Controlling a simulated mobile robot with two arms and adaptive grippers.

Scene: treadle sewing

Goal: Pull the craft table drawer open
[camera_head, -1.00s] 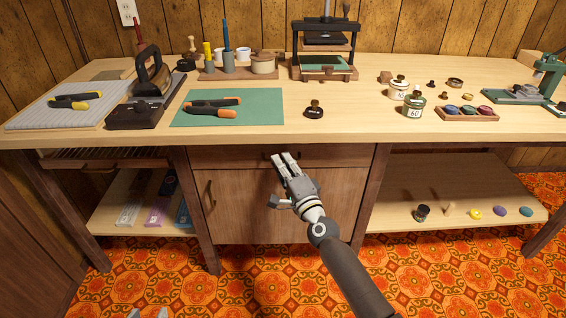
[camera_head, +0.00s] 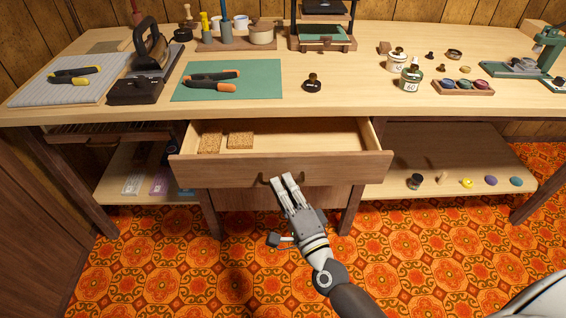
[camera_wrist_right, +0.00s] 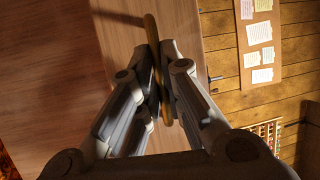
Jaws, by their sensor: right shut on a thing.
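The craft table drawer (camera_head: 225,172) is pulled well out from under the tabletop, and its inside shows from above. Two cork-coloured blocks lie in its left part, and the rest of its floor looks bare. My right gripper (camera_head: 284,180) is at the middle of the drawer front, shut on the drawer handle (camera_wrist_right: 154,60). In the right wrist view the handle is a brass-coloured bar that passes between the two fingers. The fingers hide part of the handle in the head view. My left gripper is not in view.
The tabletop (camera_head: 330,105) holds a green mat (camera_head: 255,80) with orange-handled clippers, a black stamp (camera_head: 313,84) and several jars. A lower shelf (camera_head: 420,160) with small items is at the right. The patterned floor in front is clear.

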